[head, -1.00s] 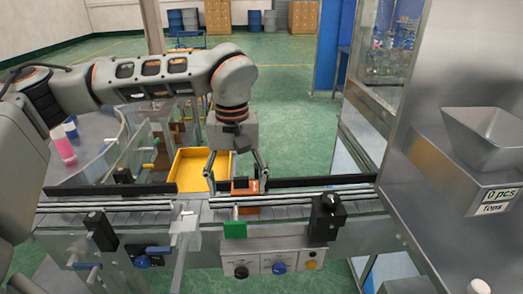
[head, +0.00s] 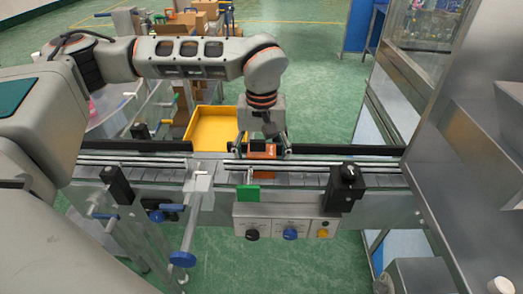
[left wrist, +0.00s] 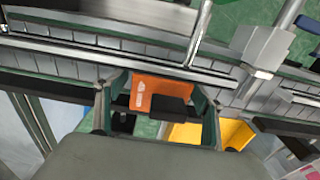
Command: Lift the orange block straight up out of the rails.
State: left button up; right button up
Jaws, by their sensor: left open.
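The orange block (head: 263,151) with a small white mark sits at the conveyor's rails, by the gap in the black guide on the far side. My left gripper (head: 263,146) points down over it, open, with one finger on each side of the block. In the left wrist view the orange block (left wrist: 148,90) lies between the two spread fingers of my left gripper (left wrist: 160,96), and a dark piece hides part of it. I cannot tell whether the fingers touch it. My right gripper is not in view.
A yellow tray (head: 214,128) stands just behind the conveyor. A green tab (head: 248,193) and a black clamp (head: 345,188) are on the near side, above the control box (head: 290,222). A steel machine (head: 465,160) stands at the right. The space above the block holds my arm.

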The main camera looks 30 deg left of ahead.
aim_at(262, 141)
pick_arm(q)
jog(key=shift+f, duration=0.1)
jog(key=c, duration=1.4)
jog(key=shift+r+p, duration=0.65)
jog(key=shift+r, duration=0.05)
jog(key=shift+r+p, duration=0.6)
jog(key=shift+r, duration=0.05)
jog(key=shift+r+p, duration=0.95)
jog(key=shift+r, duration=0.2)
jog(key=shift+r, duration=0.25)
jog(key=shift+r, duration=2)
